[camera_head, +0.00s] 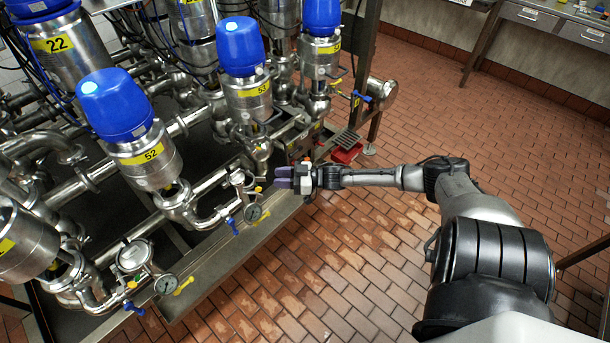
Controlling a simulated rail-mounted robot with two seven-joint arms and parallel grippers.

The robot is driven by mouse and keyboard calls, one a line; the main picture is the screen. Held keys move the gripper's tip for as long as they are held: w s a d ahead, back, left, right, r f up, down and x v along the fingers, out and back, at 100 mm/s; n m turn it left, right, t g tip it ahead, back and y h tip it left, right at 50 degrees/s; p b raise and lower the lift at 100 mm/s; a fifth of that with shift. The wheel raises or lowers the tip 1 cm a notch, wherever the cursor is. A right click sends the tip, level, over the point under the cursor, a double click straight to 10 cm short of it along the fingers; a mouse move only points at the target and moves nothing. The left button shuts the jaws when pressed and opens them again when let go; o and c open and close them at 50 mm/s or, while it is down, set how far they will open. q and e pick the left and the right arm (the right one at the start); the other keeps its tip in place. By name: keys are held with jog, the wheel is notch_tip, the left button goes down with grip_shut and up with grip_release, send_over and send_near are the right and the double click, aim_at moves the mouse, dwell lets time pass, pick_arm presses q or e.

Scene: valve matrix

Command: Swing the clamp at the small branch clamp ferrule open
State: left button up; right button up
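My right gripper (281,178), with purple fingers, reaches in from the right at the front edge of the valve rack. A gap shows between the fingers and this branch. The fingers are too small to tell whether they are open or shut. Clamps and ferrules on this branch are too small to tell apart, so I cannot make out the clamp's state. My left gripper is not in view.
Valves with blue caps, such as valve 52 (141,140) and valve 53 (245,75), crowd the left. The brick floor (350,260) is open; a bench (560,20) stands at the back.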

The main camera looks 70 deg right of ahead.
jog(key=p+v, duration=0.1)
jog(key=v, duration=0.7)
jog(key=shift+s+p, duration=0.25)
jog(key=shift+p, duration=0.1)
jog(key=shift+d, duration=0.1)
